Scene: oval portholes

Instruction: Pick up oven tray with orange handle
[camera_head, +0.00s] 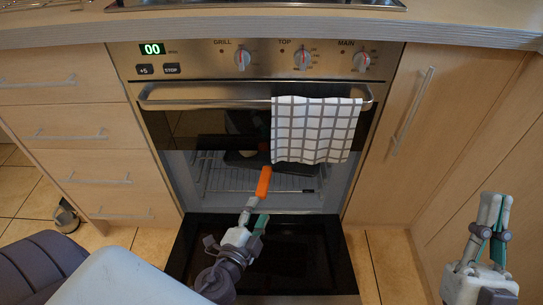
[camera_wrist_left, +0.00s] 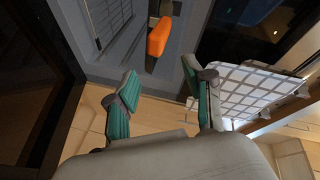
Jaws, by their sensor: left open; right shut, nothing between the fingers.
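The orange handle (camera_head: 264,182) points out of the open lower oven, toward me. It also shows in the left wrist view (camera_wrist_left: 160,36), just beyond the fingertips. A dark shape inside the oven (camera_head: 238,159) behind the handle seems to be the tray; most of it is in shadow or hidden. My left gripper (camera_head: 256,214) is open, over the lowered door, with its fingers just short of the handle. The wrist view shows the left fingers (camera_wrist_left: 158,76) apart with nothing between them. My right gripper (camera_head: 495,208) is shut and empty at the far right, away from the oven.
The lowered oven door (camera_head: 315,262) lies below the opening. A checked towel (camera_head: 315,130) hangs on the upper rail, right of the handle, and shows in the wrist view (camera_wrist_left: 250,90). A wire rack (camera_head: 225,183) is inside. Drawers (camera_head: 85,120) stand left, a cupboard (camera_head: 440,120) right.

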